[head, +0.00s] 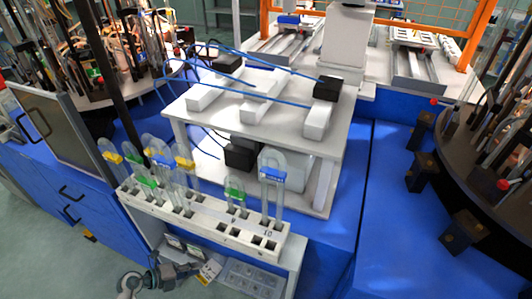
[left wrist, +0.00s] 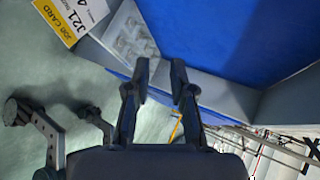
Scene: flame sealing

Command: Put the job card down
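The job card (head: 208,272), white with a yellow band, shows at the lower shelf's left side in the head view. It also shows at the top left of the left wrist view (left wrist: 72,18), where its text reads JOB CARD and J21. I cannot tell whether it lies flat or overhangs the edge. My left gripper (head: 183,268) is just left of the card in the head view. In the left wrist view (left wrist: 160,78) its two fingers stand apart with nothing between them, away from the card. My right gripper is not clearly in view.
A compartment tray (head: 250,279) is right of the card. Above stands a white numbered rack (head: 205,217) with clear tubes in yellow, green and blue clips. A white two-level stand (head: 265,105) carries blocks and blue cables.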

